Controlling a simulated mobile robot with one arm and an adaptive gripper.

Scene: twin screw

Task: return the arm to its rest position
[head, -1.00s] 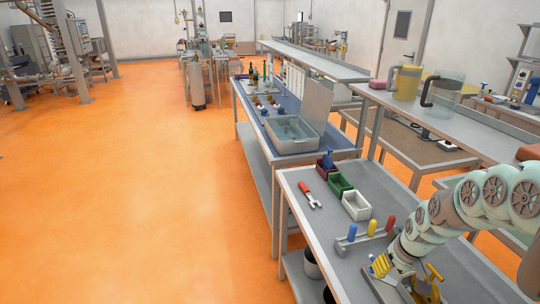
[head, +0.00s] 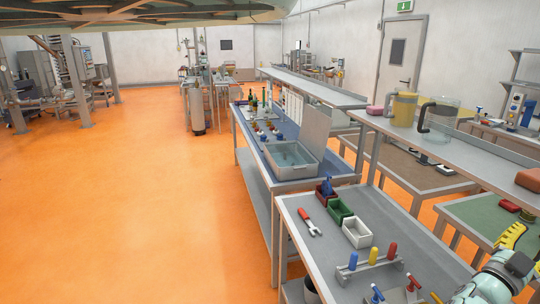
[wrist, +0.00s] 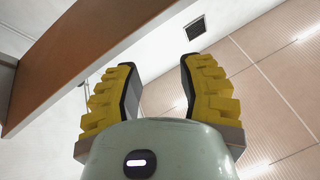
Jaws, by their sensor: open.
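My gripper (wrist: 160,82) is open and empty in the wrist view, with its two yellow ridged fingers apart and nothing between them. In the head view, part of my gripper (head: 512,237) shows as a yellow and black finger at the lower right edge, above a pale green part of my arm. The wrist camera faces up to the ceiling.
Beside my arm are a rack with blue, yellow and red handles (head: 372,262) and red-topped tools (head: 412,284). Three small bins, including a white one (head: 357,233), and a red wrench (head: 309,222) lie further back. A raised shelf (head: 450,143) runs along the right. The orange floor (head: 130,200) is clear.

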